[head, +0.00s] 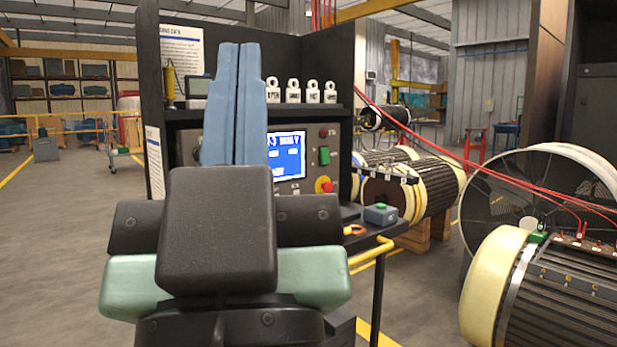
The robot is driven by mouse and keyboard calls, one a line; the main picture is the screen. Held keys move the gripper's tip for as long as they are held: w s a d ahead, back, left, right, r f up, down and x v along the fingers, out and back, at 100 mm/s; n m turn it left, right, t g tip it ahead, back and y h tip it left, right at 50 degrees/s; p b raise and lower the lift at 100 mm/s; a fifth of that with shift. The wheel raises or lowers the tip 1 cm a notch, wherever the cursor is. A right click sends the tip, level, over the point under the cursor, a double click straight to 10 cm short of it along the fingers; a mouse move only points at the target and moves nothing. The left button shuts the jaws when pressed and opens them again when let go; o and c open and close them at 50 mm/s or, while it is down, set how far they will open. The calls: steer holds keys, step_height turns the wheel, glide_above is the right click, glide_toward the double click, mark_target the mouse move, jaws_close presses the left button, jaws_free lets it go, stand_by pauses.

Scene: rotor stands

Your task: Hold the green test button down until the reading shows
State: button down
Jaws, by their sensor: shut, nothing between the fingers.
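My gripper (239,52) is shut and empty, its two blue fingers side by side and pointing up and away in front of the test cabinet (340,60). The cabinet's panel has a lit blue screen (290,165) with white text. Its left part is hidden by my fingers, and I cannot read it all. A green button (324,156) sits to the right of the screen, clear of my fingers.
A red knob (324,185) on a yellow plate sits below the green button. Several white padlocks (293,91) stand on the upper shelf. A yellow rail (370,252) edges the cabinet's front. Large rotors (560,290) and a round fan guard (520,190) stand at right, with red cables above.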

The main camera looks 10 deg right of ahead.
step_height(320, 180, up, 33)
steer(key=p, duration=3)
steer(key=shift+f, duration=0.1)
